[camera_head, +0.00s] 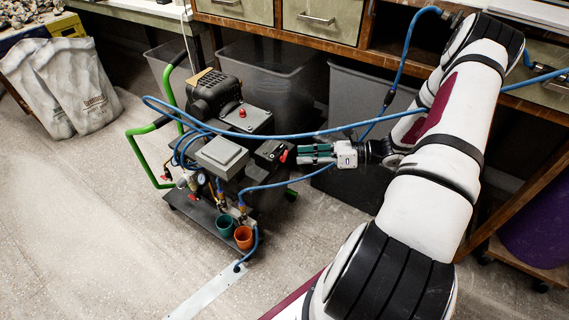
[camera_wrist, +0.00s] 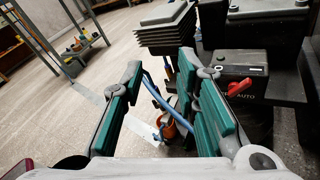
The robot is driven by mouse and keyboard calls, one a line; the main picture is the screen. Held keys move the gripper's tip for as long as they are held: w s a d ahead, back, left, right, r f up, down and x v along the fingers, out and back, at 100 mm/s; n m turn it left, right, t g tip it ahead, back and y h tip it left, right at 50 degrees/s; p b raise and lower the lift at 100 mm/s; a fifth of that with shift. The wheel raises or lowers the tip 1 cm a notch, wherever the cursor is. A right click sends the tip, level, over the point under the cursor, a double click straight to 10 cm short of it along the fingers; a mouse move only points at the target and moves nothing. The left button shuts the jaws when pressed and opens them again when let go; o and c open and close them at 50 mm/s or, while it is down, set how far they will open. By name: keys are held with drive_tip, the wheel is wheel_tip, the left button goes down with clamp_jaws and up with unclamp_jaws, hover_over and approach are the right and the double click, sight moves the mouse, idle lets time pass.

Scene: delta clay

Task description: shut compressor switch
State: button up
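The compressor (camera_head: 222,120) stands on a wheeled cart with green handles. Its switch is a red lever (camera_head: 283,156) on a black box at the cart's right side. In the wrist view the red lever (camera_wrist: 240,87) sits on the box face (camera_wrist: 246,75) marked AUTO and points to the upper right. My gripper (camera_head: 301,154) is beside the box, with its teal-padded fingers toward it. In the wrist view the gripper (camera_wrist: 160,75) is open, with nothing held between its fingers. The lever lies to the right of the right finger, outside the gap. I cannot tell whether they touch.
A blue hose (camera_head: 290,136) runs across in front of the compressor toward my arm. Teal (camera_head: 225,225) and orange (camera_head: 243,237) cups hang at the cart's front. Dark bins (camera_head: 365,95) stand behind under the bench. Grey sacks (camera_head: 75,85) lean at left; floor at left is clear.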

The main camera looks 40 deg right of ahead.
drive_tip(key=s+d+f+m+t+h, duration=0.2)
drive_tip(key=d+f+m+t+h, duration=0.45)
drive_tip(key=f+m, duration=0.45)
drive_tip(key=b, duration=0.4)
approach(284, 156)
drive_tip(key=x, duration=0.7)
drive_tip(key=shift+w+f+n+y, duration=0.3)
drive_tip(key=shift+f+n+y, duration=0.05)
drive_tip(key=shift+f+n, duration=0.1)
drive_tip(key=shift+a, duration=0.1)
drive_tip(key=shift+c, duration=0.3)
clamp_jaws()
